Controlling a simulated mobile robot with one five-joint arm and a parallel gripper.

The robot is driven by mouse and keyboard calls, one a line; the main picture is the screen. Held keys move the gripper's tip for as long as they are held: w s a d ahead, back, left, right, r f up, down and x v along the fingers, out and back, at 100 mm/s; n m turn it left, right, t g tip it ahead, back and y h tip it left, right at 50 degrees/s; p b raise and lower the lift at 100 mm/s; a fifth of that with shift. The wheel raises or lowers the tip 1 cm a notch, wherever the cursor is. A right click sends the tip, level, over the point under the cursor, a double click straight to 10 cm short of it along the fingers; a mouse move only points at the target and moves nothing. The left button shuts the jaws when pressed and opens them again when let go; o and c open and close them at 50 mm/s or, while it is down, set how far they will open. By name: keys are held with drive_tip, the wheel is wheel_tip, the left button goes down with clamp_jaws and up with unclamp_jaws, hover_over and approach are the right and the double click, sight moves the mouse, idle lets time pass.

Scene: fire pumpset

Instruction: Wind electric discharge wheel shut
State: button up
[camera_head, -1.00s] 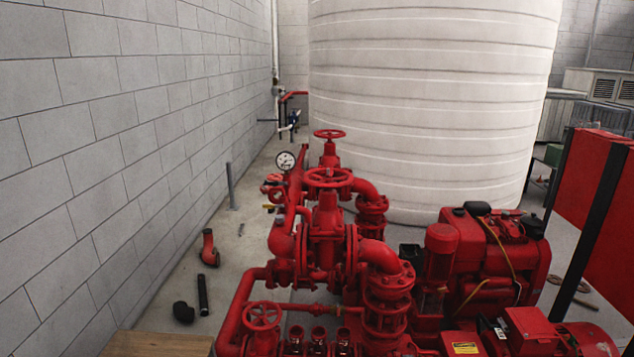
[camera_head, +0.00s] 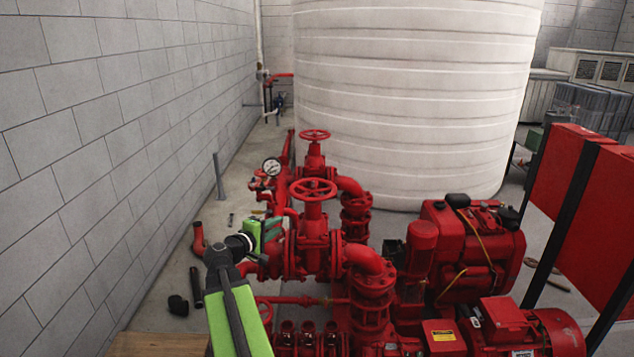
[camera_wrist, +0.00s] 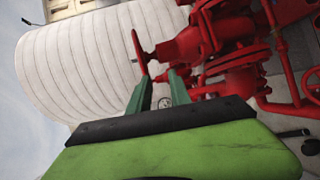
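The middle wheel (camera_head: 313,190) sits level on top of a red valve (camera_head: 315,235). No label shows which is the electric discharge wheel. My gripper (camera_head: 275,232) is left of and below the middle wheel, apart from it. In the wrist view its green fingers (camera_wrist: 162,82) are spread with nothing between them. A red wheel seen edge-on (camera_wrist: 139,52) stands just beyond the fingertips.
A pressure gauge (camera_head: 271,167) stands behind my gripper. Red pipework and an electric motor (camera_head: 520,325) fill the front right. A white tank (camera_head: 415,100) stands behind. Loose pipe pieces (camera_head: 197,285) lie on the floor near the left block wall (camera_head: 90,130).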

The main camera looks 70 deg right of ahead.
sight(311, 199)
drive_tip(key=shift+n+g+h, duration=0.3)
drive_tip(key=shift+g+h, duration=0.1)
drive_tip(key=shift+h, duration=0.1)
drive_tip(key=s+d, duration=0.2)
drive_tip(key=d, duration=0.4)
drive_tip(key=s+d+r+b, duration=0.1)
drive_tip(key=d, duration=0.6)
drive_tip(key=s+d, duration=0.2)
drive_tip(key=d, duration=0.4)
drive_tip(key=shift+s+d+r, duration=0.25)
drive_tip(key=shift+s+d, duration=0.05)
drive_tip(key=shift+d, duration=0.1)
drive_tip(key=shift+c, duration=0.4)
clamp_jaws()
